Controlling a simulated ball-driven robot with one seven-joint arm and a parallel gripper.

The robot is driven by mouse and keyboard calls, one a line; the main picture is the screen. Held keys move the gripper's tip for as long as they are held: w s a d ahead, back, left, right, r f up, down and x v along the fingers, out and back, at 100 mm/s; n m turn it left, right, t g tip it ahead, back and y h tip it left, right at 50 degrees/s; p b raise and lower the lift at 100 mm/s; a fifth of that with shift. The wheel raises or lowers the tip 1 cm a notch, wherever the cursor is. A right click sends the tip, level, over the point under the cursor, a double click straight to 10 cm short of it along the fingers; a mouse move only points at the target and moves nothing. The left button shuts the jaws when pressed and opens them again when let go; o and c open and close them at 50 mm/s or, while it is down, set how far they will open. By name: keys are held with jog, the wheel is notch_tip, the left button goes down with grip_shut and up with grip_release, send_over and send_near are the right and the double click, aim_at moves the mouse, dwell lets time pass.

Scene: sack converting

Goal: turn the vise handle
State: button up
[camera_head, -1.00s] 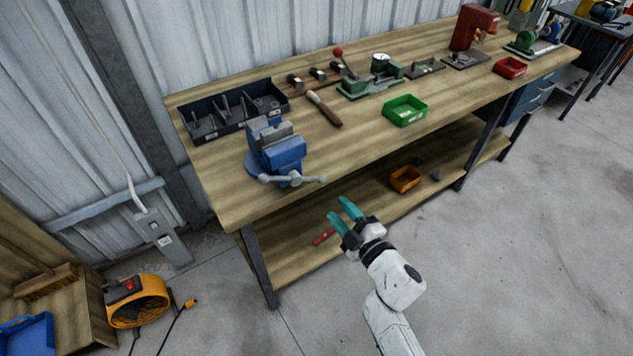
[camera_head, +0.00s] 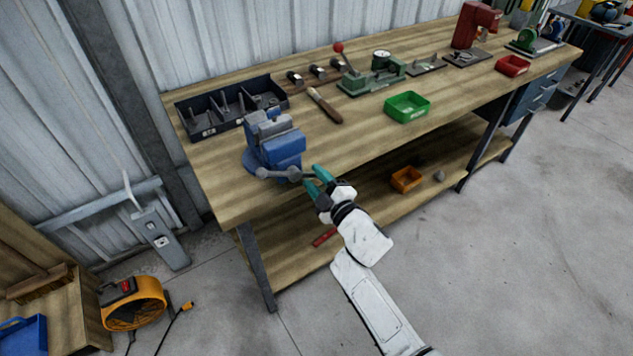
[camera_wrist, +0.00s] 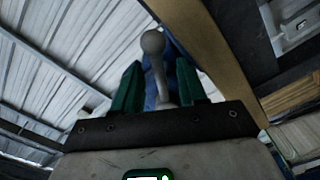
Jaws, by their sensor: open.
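The blue vise (camera_head: 275,143) is mounted at the front left edge of the workbench. Its grey handle (camera_head: 264,173) is a bar with ball ends, projecting from the vise's front. My gripper (camera_head: 312,180) is open, its teal fingers at the right end of the handle and partly hiding that end. In the wrist view the handle (camera_wrist: 155,68) runs between the two green fingers, a ball end toward the top, with blue vise body behind it. I cannot tell whether either finger touches the bar.
The wooden workbench (camera_head: 220,180) carries a black divided tray (camera_head: 205,131), a wooden-handled tool (camera_head: 326,106), a green bin (camera_head: 407,107) and a green press (camera_head: 372,78). An orange bin (camera_head: 406,179) sits on the lower shelf. Open floor lies to the right.

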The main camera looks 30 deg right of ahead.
grip_shut()
dwell(0.3)
dwell(0.3)
